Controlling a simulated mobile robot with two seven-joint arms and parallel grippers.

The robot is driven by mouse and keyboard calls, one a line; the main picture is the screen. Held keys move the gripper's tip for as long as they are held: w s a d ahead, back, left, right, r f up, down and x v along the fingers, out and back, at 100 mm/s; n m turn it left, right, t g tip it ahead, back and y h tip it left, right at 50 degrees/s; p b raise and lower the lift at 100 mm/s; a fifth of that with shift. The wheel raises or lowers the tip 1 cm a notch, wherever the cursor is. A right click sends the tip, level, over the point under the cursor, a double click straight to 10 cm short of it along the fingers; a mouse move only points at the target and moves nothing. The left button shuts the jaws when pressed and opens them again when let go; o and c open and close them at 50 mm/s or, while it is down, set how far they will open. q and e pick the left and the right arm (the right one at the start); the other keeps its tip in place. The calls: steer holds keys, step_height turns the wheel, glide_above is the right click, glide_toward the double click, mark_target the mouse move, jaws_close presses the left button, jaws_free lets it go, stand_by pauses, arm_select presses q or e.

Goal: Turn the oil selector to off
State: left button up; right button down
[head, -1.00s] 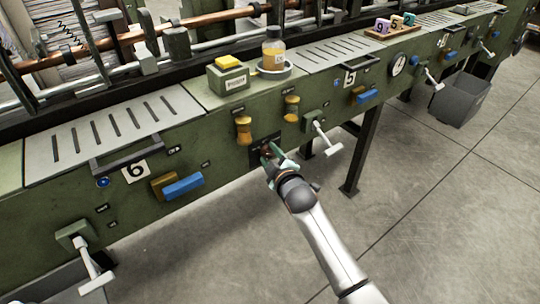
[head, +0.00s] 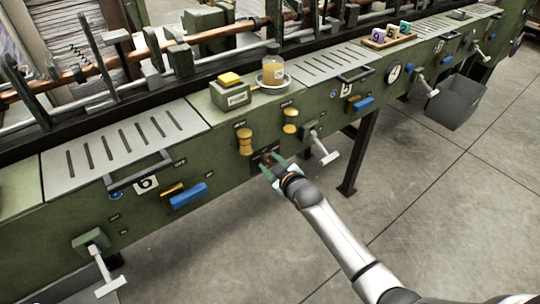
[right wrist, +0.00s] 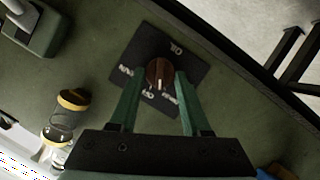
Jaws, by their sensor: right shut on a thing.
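The oil selector is a round brown knob (right wrist: 159,75) on a dark square plate (right wrist: 181,55) with white lettering, including OIL and OFF. The knob (head: 267,158) also shows small on the green machine front in the head view. A pale mark on the knob points toward the bottom of the right wrist view, between OFF and a label to its right; which one it lines up with I cannot tell. My right gripper (right wrist: 160,76) has its green fingers on both sides of the knob, shut on it. It partly hides the plate in the head view (head: 271,168). My left gripper is not in view.
Yellow cylindrical fittings (head: 244,141) sit above left of the selector, and a white-handled lever (head: 320,146) is to its right. A bottle of amber liquid (head: 273,71) stands on top in a dish. A dark bin (head: 457,101) stands on the open floor at right.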

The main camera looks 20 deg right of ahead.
steer(key=shift+d+r+m+y+p, duration=0.1)
steer(key=shift+d+m+y+p, duration=0.1)
steer(key=shift+m+y+p, duration=0.3)
steer(key=shift+m+g, duration=0.3)
steer(key=shift+m, duration=0.3)
steer(key=shift+w+d+m+y+b, duration=0.1)
steer(key=shift+m+y+b, duration=0.4)
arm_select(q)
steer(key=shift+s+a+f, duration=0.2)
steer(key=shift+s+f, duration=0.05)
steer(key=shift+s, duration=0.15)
arm_select(e)
steer(key=shift+m+g, duration=0.3)
steer(key=shift+c, duration=1.8)
jaws_free()
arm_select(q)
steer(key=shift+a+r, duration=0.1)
